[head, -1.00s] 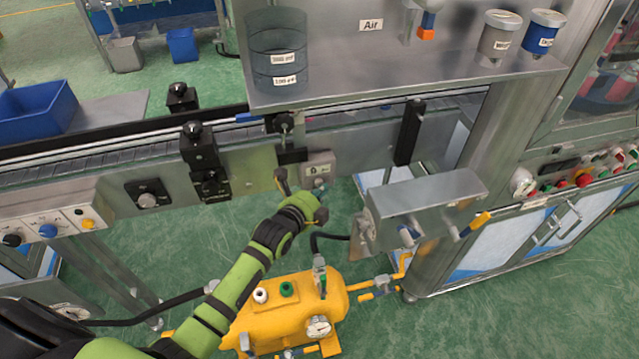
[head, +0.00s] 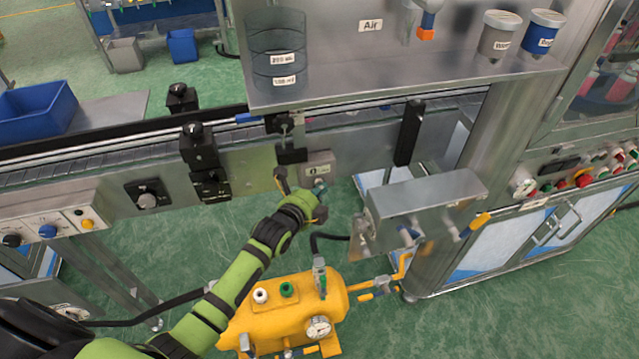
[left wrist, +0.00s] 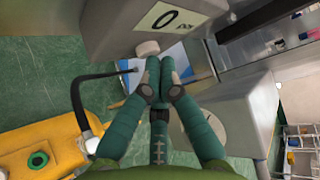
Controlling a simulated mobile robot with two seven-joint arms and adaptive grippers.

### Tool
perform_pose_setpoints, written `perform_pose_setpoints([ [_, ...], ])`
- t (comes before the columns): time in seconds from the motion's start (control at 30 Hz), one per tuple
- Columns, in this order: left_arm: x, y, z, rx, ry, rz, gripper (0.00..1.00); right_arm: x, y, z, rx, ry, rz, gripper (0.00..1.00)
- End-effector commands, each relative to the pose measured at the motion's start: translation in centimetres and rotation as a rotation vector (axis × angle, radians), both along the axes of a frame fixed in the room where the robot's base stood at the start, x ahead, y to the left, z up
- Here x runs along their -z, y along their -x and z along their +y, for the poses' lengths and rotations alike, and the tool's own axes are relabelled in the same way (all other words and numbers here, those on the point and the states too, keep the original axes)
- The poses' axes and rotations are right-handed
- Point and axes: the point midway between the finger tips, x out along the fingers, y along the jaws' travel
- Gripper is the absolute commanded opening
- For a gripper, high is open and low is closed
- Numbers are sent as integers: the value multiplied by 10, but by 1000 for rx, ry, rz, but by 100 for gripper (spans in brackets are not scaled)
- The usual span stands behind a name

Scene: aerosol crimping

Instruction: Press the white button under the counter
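The white button (left wrist: 147,48) sticks out from the underside of a grey counter box (left wrist: 150,20) with a "0" display, seen in the left wrist view. The box also shows in the head view (head: 318,163), fixed below the conveyor edge; the button is hard to make out there. My left gripper (left wrist: 160,66) has its dark teal fingers together, with nothing between them. Its tips are just beside and below the button in the picture; I cannot tell whether they touch it. In the head view the left gripper (head: 320,188) is just under the box. My right gripper is not in view.
A yellow tank (head: 285,312) with a gauge stands below my left arm. A grey metal box (head: 425,195) with fittings is right of the gripper. The conveyor (head: 120,165) runs above, and a steel cabinet (head: 520,240) stands at the right.

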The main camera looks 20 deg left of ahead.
Motion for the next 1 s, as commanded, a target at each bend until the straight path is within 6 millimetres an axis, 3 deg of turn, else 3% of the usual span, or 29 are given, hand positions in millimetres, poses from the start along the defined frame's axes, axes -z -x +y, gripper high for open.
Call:
perform_pose_setpoints([
  [0.23,-2,11,-7,0,0,1,0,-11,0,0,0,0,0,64],
  [0.63,0,14,-9,0,1,1,0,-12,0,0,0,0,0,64],
  [1.0,-2,44,-29,1,1,2,0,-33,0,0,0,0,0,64],
])
